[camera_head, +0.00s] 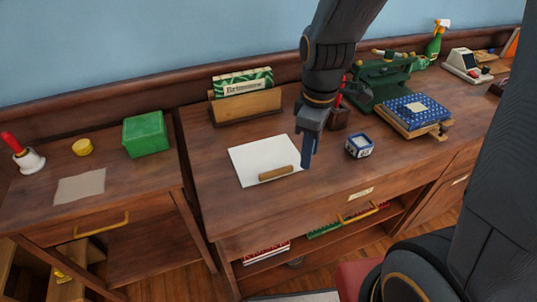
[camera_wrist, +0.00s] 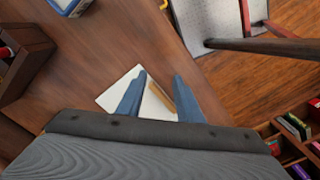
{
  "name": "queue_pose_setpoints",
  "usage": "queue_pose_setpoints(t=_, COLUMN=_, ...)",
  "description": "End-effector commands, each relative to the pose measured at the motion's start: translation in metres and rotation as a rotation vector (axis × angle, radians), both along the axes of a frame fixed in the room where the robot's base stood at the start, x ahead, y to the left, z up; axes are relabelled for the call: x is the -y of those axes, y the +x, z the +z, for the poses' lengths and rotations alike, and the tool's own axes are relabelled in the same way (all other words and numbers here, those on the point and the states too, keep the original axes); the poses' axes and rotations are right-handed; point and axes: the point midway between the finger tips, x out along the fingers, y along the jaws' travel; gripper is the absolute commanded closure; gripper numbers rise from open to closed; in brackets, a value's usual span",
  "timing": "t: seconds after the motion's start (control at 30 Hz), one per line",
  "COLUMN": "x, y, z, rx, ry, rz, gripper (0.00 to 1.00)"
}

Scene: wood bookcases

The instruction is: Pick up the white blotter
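The white blotter (camera_head: 257,156) looks like a flat white sheet on the wooden desk top. A short wooden bar (camera_head: 276,173) lies on it near its front edge. My gripper (camera_head: 308,162) points down at the blotter's right side in the head view; the exact height above the desk is hard to tell. In the wrist view my gripper (camera_wrist: 160,76) has its two blue fingers apart with nothing held between them. The blotter (camera_wrist: 113,96) and the bar (camera_wrist: 158,93) show beyond and between the fingers, partly hidden by them and the gripper body.
A blue-and-white block (camera_head: 359,146) stands right of my gripper. A wooden holder (camera_head: 245,106) is behind the blotter. A dark pen cup (camera_head: 338,117), a green machine (camera_head: 382,75) and a blue patterned box (camera_head: 415,113) stand farther right. The desk's front strip is clear.

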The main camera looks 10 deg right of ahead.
Motion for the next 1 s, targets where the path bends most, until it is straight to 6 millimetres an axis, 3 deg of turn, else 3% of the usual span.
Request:
queue_pose_setpoints(t=0.2, x=-0.031, y=0.022, z=0.006, rx=-0.006, ry=-0.004, rz=0.522, gripper=0.67)
queue_pose_setpoints(t=0.4, x=-0.047, y=0.031, z=0.005, rx=-0.007, ry=-0.005, rz=0.769, gripper=0.67)
queue_pose_setpoints(t=1.0, x=-0.052, y=0.029, z=-0.041, rx=-0.011, ry=-0.004, rz=0.814, gripper=0.67)
